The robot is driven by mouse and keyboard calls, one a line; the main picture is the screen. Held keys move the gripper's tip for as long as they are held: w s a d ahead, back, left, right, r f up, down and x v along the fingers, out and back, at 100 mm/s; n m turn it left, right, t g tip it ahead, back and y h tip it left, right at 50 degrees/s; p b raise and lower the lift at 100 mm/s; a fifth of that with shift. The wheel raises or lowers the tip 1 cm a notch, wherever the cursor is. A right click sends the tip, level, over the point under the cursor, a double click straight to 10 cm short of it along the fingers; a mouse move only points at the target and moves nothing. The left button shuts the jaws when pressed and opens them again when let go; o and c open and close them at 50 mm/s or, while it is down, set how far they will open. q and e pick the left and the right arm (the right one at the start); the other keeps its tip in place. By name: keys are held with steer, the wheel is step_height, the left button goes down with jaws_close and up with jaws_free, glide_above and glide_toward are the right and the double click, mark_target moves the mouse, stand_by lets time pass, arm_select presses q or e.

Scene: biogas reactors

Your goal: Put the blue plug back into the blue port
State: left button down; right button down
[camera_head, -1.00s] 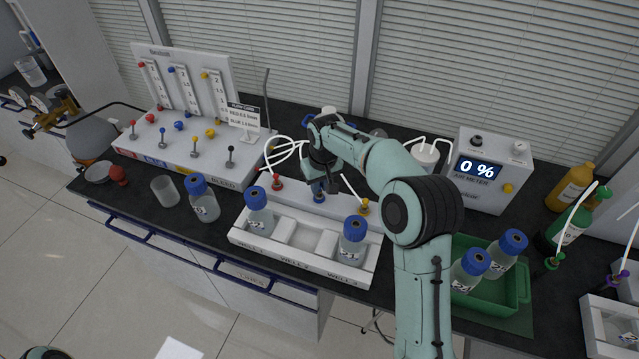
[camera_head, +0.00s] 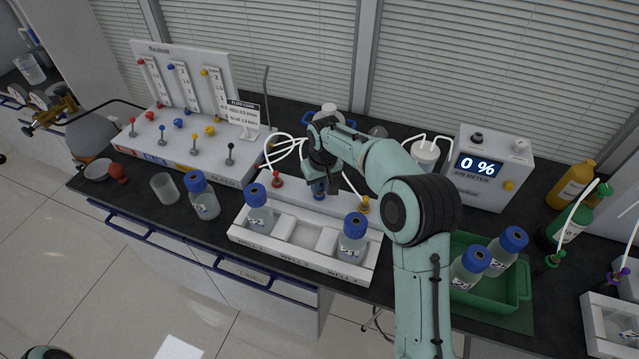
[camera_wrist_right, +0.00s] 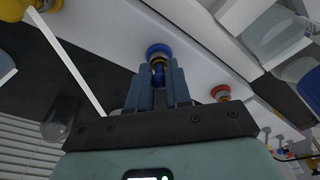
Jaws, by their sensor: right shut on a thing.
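My right gripper (camera_head: 323,180) reaches down to the raised white back strip of the well rack (camera_head: 300,203). In the right wrist view my right gripper (camera_wrist_right: 158,80) is shut on the blue plug (camera_wrist_right: 158,72), whose body shows between the fingertips. A blue ring (camera_wrist_right: 158,49) at the blue port lies directly at the plug's end, on the white strip. The plug is lined up with the port, touching or very close; I cannot tell how deep it sits. The fingers partly hide both.
The red port (camera_head: 277,180) and yellow port (camera_head: 363,206) flank the blue one. White tubes (camera_head: 285,150) curve behind. Blue-capped bottles (camera_head: 260,210) stand in the outer wells; the middle well is empty. A green tray (camera_head: 490,300) with bottles is at right.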

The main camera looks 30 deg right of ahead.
stand_by(0.3)
steer(key=c, duration=1)
jaws_free()
arm_select(q)
steer(key=shift+w+r+p, duration=0.65)
steer(key=shift+w+r, duration=0.25)
arm_select(e)
steer(key=r, duration=0.4)
steer(key=s+r, duration=0.1)
steer(key=r, duration=0.4)
steer(key=s+r, duration=0.1)
steer(key=r, duration=0.3)
steer(key=shift+r, duration=0.15)
steer(key=shift+a, duration=0.1)
